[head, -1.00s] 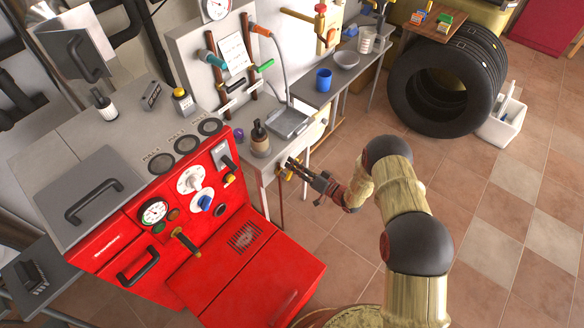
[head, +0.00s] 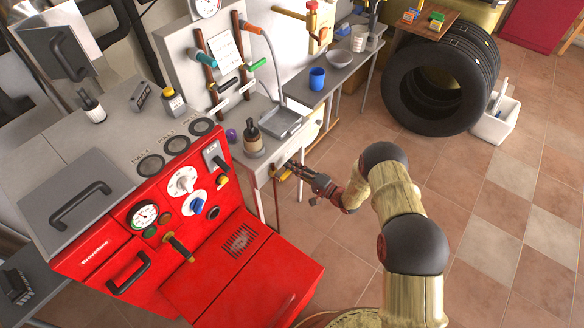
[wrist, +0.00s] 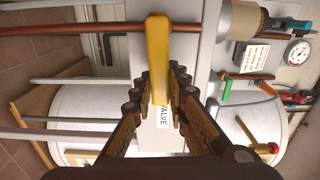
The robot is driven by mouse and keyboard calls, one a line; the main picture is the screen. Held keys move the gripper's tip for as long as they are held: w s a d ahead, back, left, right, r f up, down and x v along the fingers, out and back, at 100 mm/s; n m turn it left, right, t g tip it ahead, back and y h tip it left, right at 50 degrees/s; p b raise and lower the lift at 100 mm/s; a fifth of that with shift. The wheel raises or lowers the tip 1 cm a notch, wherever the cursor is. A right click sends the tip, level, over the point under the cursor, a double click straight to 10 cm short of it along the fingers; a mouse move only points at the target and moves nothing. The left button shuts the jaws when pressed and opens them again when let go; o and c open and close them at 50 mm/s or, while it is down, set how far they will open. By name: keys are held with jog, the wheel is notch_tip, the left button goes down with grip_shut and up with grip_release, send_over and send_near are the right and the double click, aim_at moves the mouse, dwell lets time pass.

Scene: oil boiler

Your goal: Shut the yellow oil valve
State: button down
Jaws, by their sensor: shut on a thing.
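The yellow oil valve's lever (wrist: 158,48) crosses the upper middle of the wrist view. One end lies over a copper pipe (wrist: 90,28) and the other reaches between my fingertips. The lever lies roughly square to that pipe in the picture. My gripper (wrist: 157,90) is shut on the lever, with one finger on each side. In the head view my gripper (head: 291,170) is at the front of the grey side table, and only a little of the yellow valve (head: 281,175) shows beside it. A white label reading "VALVE" (wrist: 163,115) shows beyond my fingers.
The red boiler (head: 190,225) stands left of my gripper. A dark bottle (head: 253,137), a grey tray (head: 284,122) and a blue cup (head: 317,78) stand on the tables behind. Tires (head: 435,90) stand at the back right. The tiled floor is clear on the right.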

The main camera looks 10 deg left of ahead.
jog(key=shift+f+m, duration=0.2)
jog(key=shift+m, duration=0.3)
jog(key=c, duration=1.7)
grip_release()
jog(key=v, duration=1.2)
